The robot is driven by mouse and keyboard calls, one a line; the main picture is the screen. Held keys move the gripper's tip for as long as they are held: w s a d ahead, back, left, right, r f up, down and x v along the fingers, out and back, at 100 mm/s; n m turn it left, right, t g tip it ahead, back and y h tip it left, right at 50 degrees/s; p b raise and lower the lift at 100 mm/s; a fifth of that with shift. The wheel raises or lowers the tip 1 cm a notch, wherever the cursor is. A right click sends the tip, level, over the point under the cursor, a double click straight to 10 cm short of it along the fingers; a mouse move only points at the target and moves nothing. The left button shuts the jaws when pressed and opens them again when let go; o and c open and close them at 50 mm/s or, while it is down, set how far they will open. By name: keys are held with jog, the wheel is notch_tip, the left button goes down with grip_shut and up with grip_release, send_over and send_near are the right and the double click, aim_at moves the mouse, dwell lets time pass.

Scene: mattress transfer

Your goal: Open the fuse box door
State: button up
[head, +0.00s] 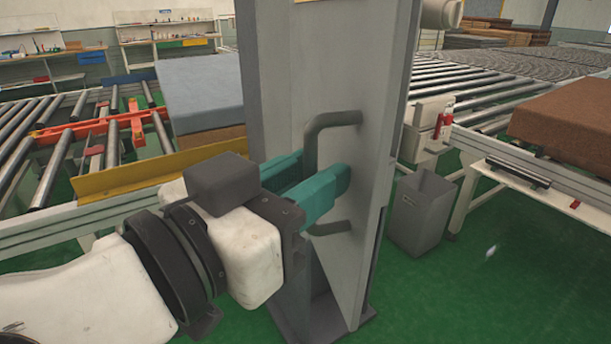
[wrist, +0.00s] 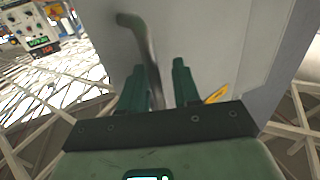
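The fuse box (head: 268,60) is a tall grey cabinet in the middle of the head view. Its door (head: 360,80) is a flat grey panel; I cannot tell whether there is a gap at its edge. A dark grey bent-bar handle (head: 311,145) stands upright on the door, and it also shows in the wrist view (wrist: 140,35). My gripper (head: 318,172) has teal fingers, one on each side of the handle bar. In the wrist view the fingers (wrist: 160,80) are apart, with the bar between them and nearer the left one. A gap shows beside the right finger.
Roller conveyors (head: 500,75) run behind the cabinet on both sides. A grey bin (head: 422,212) stands on the green floor to the right. A brown mattress block (head: 570,130) lies at the far right. The floor (head: 480,285) at front right is clear.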

jog(key=shift+s+a, duration=0.1)
jog(key=shift+s, duration=0.05)
jog(key=b+v, duration=0.1)
jog(key=v, duration=0.9)
jog(key=shift+s+a, duration=0.2)
